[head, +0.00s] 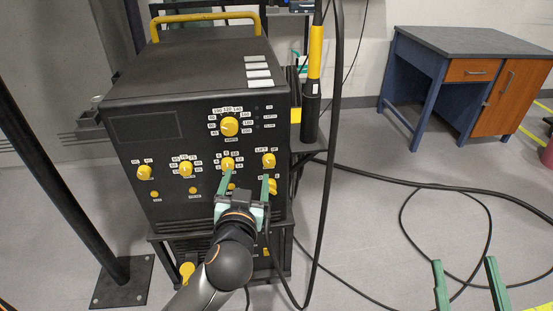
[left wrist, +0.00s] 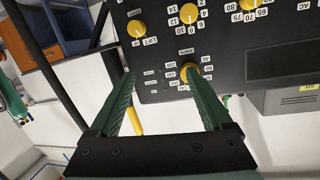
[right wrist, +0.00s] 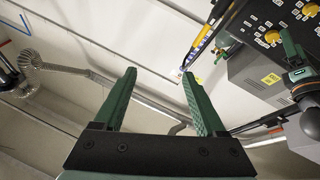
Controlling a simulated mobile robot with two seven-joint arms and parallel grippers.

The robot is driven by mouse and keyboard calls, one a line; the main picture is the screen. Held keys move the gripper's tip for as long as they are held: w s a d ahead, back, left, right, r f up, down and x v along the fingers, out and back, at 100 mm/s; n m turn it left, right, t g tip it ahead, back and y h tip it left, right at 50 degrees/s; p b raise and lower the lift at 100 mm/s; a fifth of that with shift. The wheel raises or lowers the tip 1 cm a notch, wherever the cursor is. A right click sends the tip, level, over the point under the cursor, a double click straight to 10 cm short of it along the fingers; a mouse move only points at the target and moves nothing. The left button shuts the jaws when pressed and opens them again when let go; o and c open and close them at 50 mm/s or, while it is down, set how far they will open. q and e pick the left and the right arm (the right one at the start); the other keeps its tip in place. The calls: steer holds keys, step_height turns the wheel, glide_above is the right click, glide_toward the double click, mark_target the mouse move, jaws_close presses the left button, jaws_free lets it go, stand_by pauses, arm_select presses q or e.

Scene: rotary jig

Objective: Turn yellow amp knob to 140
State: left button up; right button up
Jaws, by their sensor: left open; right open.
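The yellow amp knob (head: 229,126) is the top knob on the black machine's front panel, ringed by white number labels. Its pointer direction is too small to read. My left gripper (head: 247,184) is open and empty, below that knob in the picture, in front of the lower knobs. In the left wrist view the panel appears upside down, and the amp knob (left wrist: 187,71) shows at the tip of the right-hand finger, partly hidden by it, not between the fingers. My right gripper (head: 465,266) is open and empty at the lower right, well away from the machine.
Several other yellow knobs, such as one on the middle row (head: 186,168), sit on the panel. A yellow-and-black torch (head: 315,60) stands at the machine's right side. Black cables (head: 400,178) hang and lie on the floor. A blue desk (head: 465,45) stands at the back right.

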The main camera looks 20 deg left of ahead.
mark_target(229, 131)
arm_select(q)
steer(key=w+a+r+n+y+b, duration=0.1)
steer(key=w+a, duration=0.1)
steer(key=w+a+r+n+y+b, duration=0.1)
steer(key=w+a, duration=0.2)
steer(key=w+a+r+n+y+b, duration=0.1)
steer(key=w+a, duration=0.2)
steer(key=shift+w+a+r+n+y, duration=0.2)
steer(key=shift+a+r+n+y, duration=0.05)
steer(key=shift+r+n+y, duration=0.1)
steer(key=shift+w+a, duration=0.25)
steer(key=shift+w, duration=0.2)
arm_select(e)
steer(key=s+r+n+t+y, duration=0.1)
steer(key=s+r+n+y, duration=0.4)
steer(key=s+r+y, duration=0.1)
steer(key=shift+a+n+y, duration=0.4)
steer(key=shift+a+y, duration=0.05)
steer(key=shift+y, duration=0.25)
arm_select(q)
jaws_close()
